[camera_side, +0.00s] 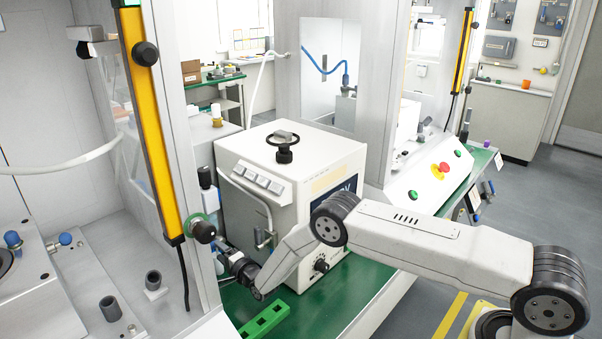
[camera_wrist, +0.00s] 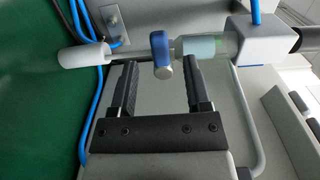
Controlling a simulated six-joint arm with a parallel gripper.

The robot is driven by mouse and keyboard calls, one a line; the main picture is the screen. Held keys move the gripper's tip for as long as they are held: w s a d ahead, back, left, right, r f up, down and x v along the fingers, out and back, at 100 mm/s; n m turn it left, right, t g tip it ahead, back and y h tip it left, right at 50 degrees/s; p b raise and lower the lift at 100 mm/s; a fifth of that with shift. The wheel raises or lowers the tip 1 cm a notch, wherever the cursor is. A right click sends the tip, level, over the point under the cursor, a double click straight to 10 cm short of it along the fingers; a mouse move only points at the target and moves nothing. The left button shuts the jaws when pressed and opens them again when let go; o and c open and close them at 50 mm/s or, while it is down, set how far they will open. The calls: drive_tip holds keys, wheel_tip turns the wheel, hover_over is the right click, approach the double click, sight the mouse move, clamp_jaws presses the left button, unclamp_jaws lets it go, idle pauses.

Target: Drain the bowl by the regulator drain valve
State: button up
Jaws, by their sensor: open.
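The regulator (camera_wrist: 258,40) is a white block at the upper right of the wrist view. A short pale blue-green bowl (camera_wrist: 197,46) sticks out of its left side. At the bowl's end is the blue drain valve (camera_wrist: 160,54), a small lever-shaped handle. My gripper (camera_wrist: 160,66) is open, with one black finger to each side of the valve's line; the valve shows between the fingertips. I cannot tell whether either finger touches it. In the side view my gripper (camera_side: 224,250) is beside the machine post, and its jaws are too small to read.
A white cylinder (camera_wrist: 85,55) lies in line left of the valve. Blue hoses (camera_wrist: 92,110) run along the left. In the side view the white control box (camera_side: 290,180) stands close to my wrist. A green slotted block (camera_side: 264,321) lies on the green bench.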

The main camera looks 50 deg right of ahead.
drive_tip(key=shift+w, duration=1.3)
clamp_jaws()
